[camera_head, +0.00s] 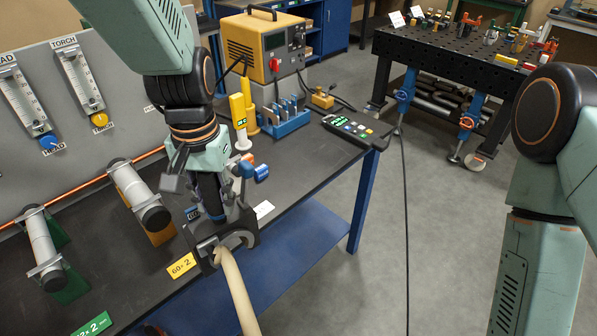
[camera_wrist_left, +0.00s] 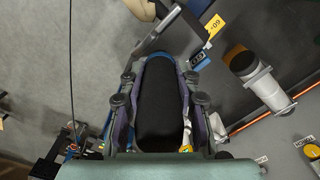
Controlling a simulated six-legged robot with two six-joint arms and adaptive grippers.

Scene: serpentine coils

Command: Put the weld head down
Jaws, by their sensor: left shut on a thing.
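My left gripper (camera_head: 212,182) points down over the front edge of the dark workbench (camera_head: 310,165). It is shut on the weld head (camera_head: 240,238), a dark grey tool with an open, C-shaped jaw at its lower end. In the left wrist view, the fingers (camera_wrist_left: 158,95) stand on both sides of its long black body (camera_wrist_left: 158,115). A beige tube (camera_head: 238,290) meets the jaw and runs down towards me; whether it is clamped there I cannot tell. The gripper hides the upper part of the head. My right gripper is out of view.
Two clamped grey cylinders (camera_head: 140,195) stand left of the gripper, near a copper pipe (camera_head: 95,183).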

